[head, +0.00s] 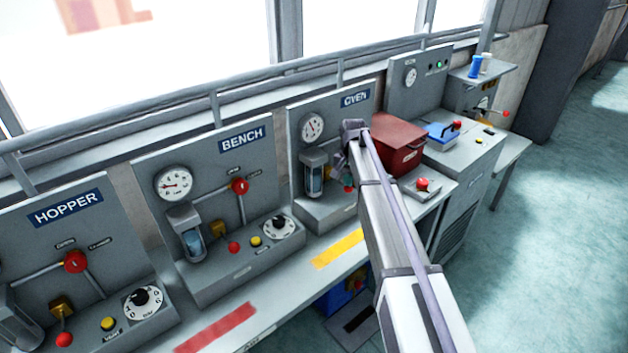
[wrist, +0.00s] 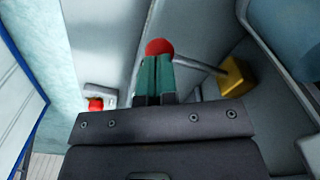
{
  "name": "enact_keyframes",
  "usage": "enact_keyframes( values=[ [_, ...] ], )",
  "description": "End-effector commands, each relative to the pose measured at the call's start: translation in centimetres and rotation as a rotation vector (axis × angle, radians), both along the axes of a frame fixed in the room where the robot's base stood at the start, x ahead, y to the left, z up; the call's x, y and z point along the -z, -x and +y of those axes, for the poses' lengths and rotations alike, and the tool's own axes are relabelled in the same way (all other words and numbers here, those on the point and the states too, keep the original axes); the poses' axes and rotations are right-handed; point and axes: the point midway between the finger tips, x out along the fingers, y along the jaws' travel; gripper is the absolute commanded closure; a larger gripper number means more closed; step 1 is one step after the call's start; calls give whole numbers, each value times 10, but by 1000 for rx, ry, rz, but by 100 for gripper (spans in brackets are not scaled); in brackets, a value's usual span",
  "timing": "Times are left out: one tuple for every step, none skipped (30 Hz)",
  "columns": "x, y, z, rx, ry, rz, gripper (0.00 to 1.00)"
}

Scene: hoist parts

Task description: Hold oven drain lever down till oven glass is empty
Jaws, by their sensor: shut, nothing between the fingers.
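The oven panel (head: 362,115) stands mid-picture in the head view, with the oven glass (head: 314,180) on its left. The glass looks dark bluish; its exact level is too small to read. In the wrist view the oven drain lever is a thin grey rod with a red ball (wrist: 159,47), running from a yellow block (wrist: 236,76). My gripper (wrist: 158,60) is shut, its green fingertips side by side at the red ball, seeming to touch it. In the head view my arm hides most of this lever, with a bit of red (head: 348,188) showing. How far the lever is down, I cannot tell.
The bench panel (head: 207,160) and hopper panel (head: 45,240) stand to the left with similar levers and dials. A dark red box (head: 398,140) is just right of my arm. Another red knob (head: 422,185) sits on the ledge. Open floor (head: 560,220) lies right.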

Motion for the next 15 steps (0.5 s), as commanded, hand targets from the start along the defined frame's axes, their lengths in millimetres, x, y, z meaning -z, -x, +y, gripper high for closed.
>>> enact_keyframes(
  values=[
    [3,0,0,0,0,0,100],
    [4,0,0,0,0,0,100],
    [5,0,0,0,0,0,100],
    [6,0,0,0,0,0,100],
    [7,0,0,0,0,0,100],
    [8,0,0,0,0,0,100],
    [9,0,0,0,0,0,100],
    [10,0,0,0,0,0,100],
    [11,0,0,0,0,0,100],
    [12,0,0,0,0,0,100],
    [13,0,0,0,0,0,100],
    [14,0,0,0,0,0,100],
    [15,0,0,0,0,0,100],
    [16,0,0,0,0,0,100],
    [17,0,0,0,0,0,100]
  ],
)
